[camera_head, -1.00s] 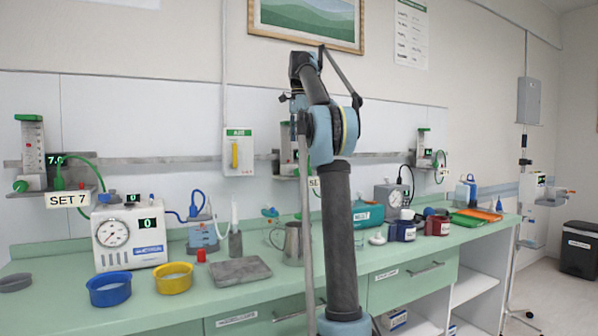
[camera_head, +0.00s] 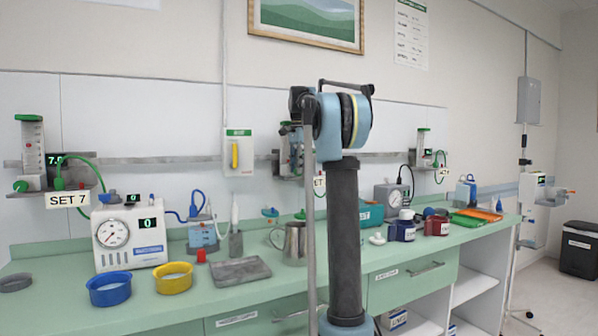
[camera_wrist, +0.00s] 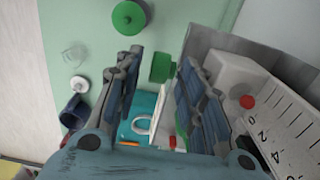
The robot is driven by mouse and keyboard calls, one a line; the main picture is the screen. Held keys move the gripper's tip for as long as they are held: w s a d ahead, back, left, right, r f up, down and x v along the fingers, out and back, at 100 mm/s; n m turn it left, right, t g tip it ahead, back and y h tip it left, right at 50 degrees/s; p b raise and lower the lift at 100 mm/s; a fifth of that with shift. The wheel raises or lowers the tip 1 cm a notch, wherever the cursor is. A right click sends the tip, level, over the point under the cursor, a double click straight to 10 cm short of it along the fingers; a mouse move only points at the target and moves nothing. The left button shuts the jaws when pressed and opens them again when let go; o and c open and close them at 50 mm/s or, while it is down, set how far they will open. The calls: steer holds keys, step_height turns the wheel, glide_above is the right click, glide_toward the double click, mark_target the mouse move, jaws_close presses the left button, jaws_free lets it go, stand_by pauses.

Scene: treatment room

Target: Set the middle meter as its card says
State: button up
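In the wrist view the middle meter (camera_wrist: 285,112) lies at the right, with a pale numbered scale and a grey body. Its green knob (camera_wrist: 162,67) shows between the fingers of my gripper (camera_wrist: 162,62). The fingers stand apart, with a visible gap on the knob's left side; contact on the right is unclear. In the head view my arm hides most of this meter. Its white card (camera_head: 319,185) shows only the letters "ET"; the number is hidden. I cannot read the meter's setting.
The left meter (camera_head: 32,150) has a "SET 7" card (camera_head: 67,200); another meter (camera_head: 424,150) hangs at the right of the rail. A metal jug (camera_head: 294,243), grey tray (camera_head: 240,271), yellow bowl (camera_head: 174,278) and blue bowl (camera_head: 109,289) stand on the green counter (camera_head: 60,305).

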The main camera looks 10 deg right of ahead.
steer(key=shift+f, duration=0.3)
jaws_close()
steer(key=h, duration=0.2)
steer(key=a+t+h, duration=0.1)
steer(key=h, duration=0.1)
steer(key=shift+s, duration=0.2)
steer(key=h, duration=0.1)
steer(key=t+h, duration=0.1)
steer(key=h, duration=0.1)
steer(key=t+h, duration=0.1)
steer(key=h, duration=0.1)
steer(key=shift+s+a+f, duration=0.15)
steer(key=shift+a+f, duration=0.15)
steer(key=shift+a, duration=0.05)
steer(key=shift+h, duration=0.3)
